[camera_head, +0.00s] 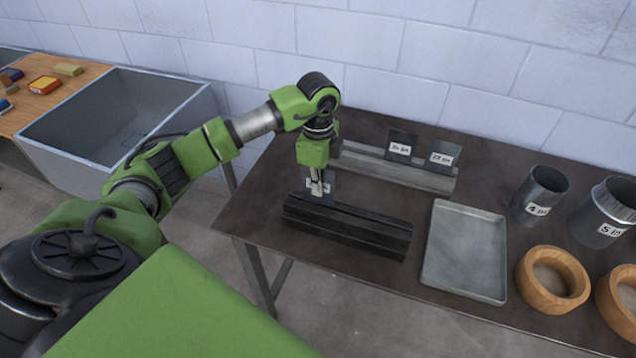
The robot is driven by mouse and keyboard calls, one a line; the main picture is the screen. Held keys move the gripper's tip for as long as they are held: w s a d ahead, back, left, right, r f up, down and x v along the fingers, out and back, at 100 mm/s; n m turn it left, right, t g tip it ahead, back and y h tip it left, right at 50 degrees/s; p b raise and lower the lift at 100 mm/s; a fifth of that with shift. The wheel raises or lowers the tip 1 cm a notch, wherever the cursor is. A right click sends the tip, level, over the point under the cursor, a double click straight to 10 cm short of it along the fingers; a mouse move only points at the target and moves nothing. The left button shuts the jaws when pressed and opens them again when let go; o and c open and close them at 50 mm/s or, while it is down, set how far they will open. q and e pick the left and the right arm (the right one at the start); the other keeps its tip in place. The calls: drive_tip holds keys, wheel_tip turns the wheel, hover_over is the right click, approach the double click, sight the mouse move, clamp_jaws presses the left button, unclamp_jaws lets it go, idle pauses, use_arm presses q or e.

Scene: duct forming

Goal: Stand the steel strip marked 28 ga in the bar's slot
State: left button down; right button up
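My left gripper (317,190) points down over the left end of the dark slotted bar (350,227). It looks shut on a dark steel strip (329,184), which is upright with a white label mostly covered by the fingers, so I cannot read its gauge. The strip's lower edge is at the bar's top; I cannot tell whether it is inside the slot. Two more labelled strips stand upright in the grey rack (365,166) behind: one darker strip (402,144) and one lighter strip (445,155) that seems marked 22 ga. My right gripper is out of view.
A grey metal tray (465,250) lies right of the bar on the dark table (270,215). Farther right stand metal cylinders (540,195) (605,215) and wooden rings (552,280). A grey sink (115,125) and a wooden bench (55,95) are at left. A block wall closes the back.

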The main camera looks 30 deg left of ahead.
use_arm(q)
drive_tip(key=shift+f, duration=0.25)
drive_tip(key=c, duration=2.2)
unclamp_jaws()
wheel_tip(320, 180, up, 12)
drive_tip(key=shift+r, duration=0.1)
